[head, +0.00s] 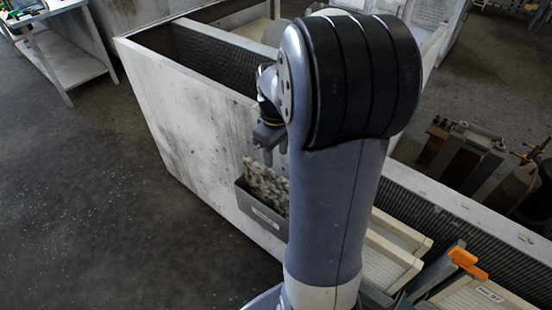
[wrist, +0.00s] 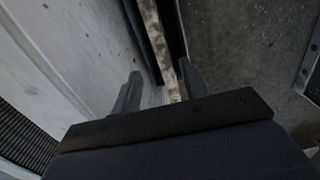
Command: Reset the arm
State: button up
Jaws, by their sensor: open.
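My gripper (head: 268,156) hangs pointing down beside the white housing wall in the head view, partly hidden behind my arm. In the wrist view my gripper (wrist: 160,88) shows two dark fingers spread apart with nothing held between them. Just beyond the fingers is a narrow grey bin (head: 262,212) against the outer face of the wall, holding a speckled, light-coloured slab (head: 264,180). The speckled slab also shows in the wrist view (wrist: 154,38), in line with the gap between the fingers. I cannot tell whether the fingers touch it.
The white blower housing (head: 190,110) with its ribbed inner walls fills the middle of the head view. Pale trays (head: 388,262) and an orange-handled item (head: 466,262) lie at lower right. A workbench (head: 62,68) stands at upper left. Open dark floor (head: 90,190) lies to the left.

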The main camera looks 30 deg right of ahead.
dwell(0.3)
notch_tip(320, 180, down, 13)
jog(key=shift+f+b, duration=0.1)
jog(key=shift+b, duration=1.1)
jog(key=shift+r+p, duration=0.4)
jog(key=shift+r, duration=0.1)
notch_tip(320, 180, up, 32)
jog(key=p, duration=1.1)
send_over(276, 176)
jog(key=shift+s+r+p, duration=0.1)
jog(key=shift+s+p, duration=0.2)
jog(key=shift+s, duration=0.5)
jog(key=shift+r, duration=0.15)
